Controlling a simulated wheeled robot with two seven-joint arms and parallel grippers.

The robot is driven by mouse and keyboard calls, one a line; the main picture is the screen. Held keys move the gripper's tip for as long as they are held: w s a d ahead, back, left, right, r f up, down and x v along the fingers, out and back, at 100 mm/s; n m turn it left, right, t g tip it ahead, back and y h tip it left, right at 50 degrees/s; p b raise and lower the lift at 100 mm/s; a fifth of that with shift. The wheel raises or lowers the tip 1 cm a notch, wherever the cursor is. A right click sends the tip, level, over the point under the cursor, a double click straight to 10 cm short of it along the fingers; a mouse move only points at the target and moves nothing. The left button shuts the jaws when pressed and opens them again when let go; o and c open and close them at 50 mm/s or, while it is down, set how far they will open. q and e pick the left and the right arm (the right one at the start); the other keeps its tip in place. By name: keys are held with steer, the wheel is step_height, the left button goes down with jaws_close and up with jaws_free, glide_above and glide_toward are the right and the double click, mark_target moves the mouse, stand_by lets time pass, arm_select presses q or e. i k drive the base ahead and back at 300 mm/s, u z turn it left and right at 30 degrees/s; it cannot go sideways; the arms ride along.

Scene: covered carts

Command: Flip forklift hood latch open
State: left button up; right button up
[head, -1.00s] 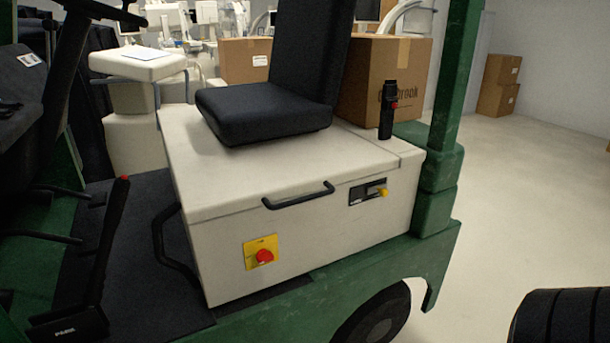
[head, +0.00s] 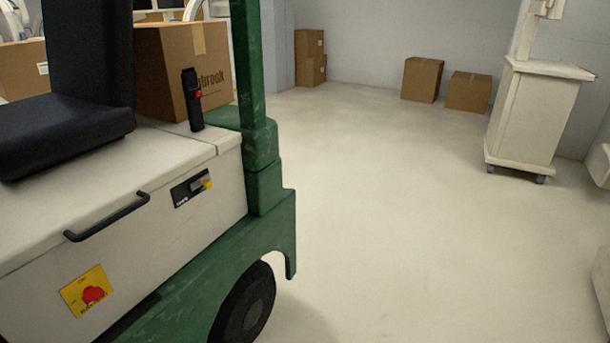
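The forklift hood (head: 75,180) is a cream box cover at the left of the head view, and it is down. A black handle bar (head: 108,217) is on the same side, left of the latch. A black seat (head: 70,130) stands on the hood. Neither of my grippers is in view.
The green forklift frame (head: 262,165) and a black wheel (head: 247,305) border the hood on the right. A cardboard box (head: 165,75) stands behind the seat. Open floor (head: 400,220) spreads to the right. A white cart (head: 530,115) and several boxes stand farther back.

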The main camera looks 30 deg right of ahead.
mark_target(205, 180)
steer(key=z, duration=0.8)
steer(key=k, duration=0.6)
steer(key=z, duration=1.15)
steer(key=i, duration=1.7)
steer(key=u, duration=1.1)
steer(key=i, duration=0.85)
steer(key=u, duration=0.85)
